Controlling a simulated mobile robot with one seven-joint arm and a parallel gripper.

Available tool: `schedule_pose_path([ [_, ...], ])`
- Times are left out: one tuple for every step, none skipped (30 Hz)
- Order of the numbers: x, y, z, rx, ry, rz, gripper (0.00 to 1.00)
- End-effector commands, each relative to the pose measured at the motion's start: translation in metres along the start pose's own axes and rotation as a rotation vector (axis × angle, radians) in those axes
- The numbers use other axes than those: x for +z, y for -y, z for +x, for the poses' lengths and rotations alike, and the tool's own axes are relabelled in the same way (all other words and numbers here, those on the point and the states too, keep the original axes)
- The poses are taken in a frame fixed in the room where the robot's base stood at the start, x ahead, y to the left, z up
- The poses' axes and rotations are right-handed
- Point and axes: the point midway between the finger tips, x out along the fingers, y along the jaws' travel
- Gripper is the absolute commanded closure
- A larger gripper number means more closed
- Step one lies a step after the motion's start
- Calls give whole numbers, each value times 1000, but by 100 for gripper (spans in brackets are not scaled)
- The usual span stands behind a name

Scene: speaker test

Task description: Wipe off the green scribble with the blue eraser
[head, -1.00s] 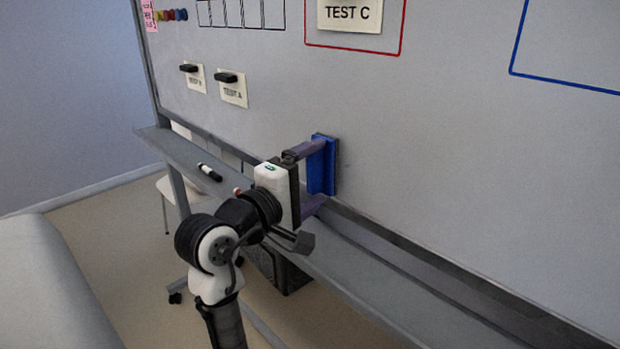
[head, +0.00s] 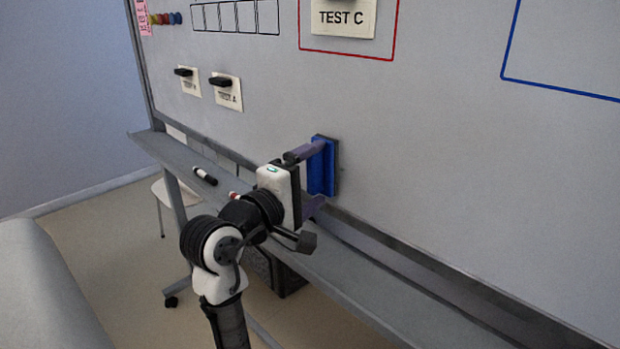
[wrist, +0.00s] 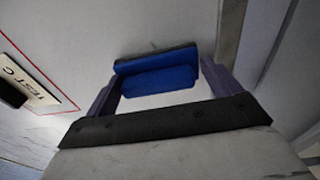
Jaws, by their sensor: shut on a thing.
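The blue eraser (head: 321,168) is upright against the whiteboard (head: 430,150), low on the board just above the tray. My gripper (head: 312,176) is shut on it, one finger at its top end and one at its lower end. In the wrist view the eraser (wrist: 157,72) lies between the two purple fingers of my gripper (wrist: 160,82), its dark pad side toward the board. Whether the pad touches the board, I cannot tell.
The board's tray (head: 350,262) runs below the eraser and holds a black marker (head: 204,176) and a red-tipped one (head: 234,195). A TEST C card (head: 343,18), two cards with black clips (head: 227,92), and coloured magnets (head: 166,18) are on the board.

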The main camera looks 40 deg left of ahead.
Motion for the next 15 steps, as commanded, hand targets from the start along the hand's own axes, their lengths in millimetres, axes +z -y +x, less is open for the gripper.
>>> schedule_pose_path([
  [0, 0, 1, 0, 1, 0, 31],
  [0, 0, 2, 0, 1, 0, 31],
  [0, 0, 3, 0, 0, 0, 31],
  [0, 0, 3, 0, 0, 0, 31],
  [1, 0, 4, 0, 0, 0, 31],
  [1, 0, 5, 0, 0, 0, 31],
  [1, 0, 5, 0, 0, 0, 31],
  [1, 0, 6, 0, 0, 0, 31],
  [1, 0, 7, 0, 0, 0, 31],
  [1, 0, 7, 0, 0, 0, 31],
  [1, 0, 6, 0, 0, 0, 31],
  [2, 0, 6, 0, 0, 0, 31],
  [3, 0, 6, 0, 0, 0, 31],
  [5, 0, 6, 0, 1, 0, 31],
  [8, -1, 6, 0, 1, 1, 31],
])
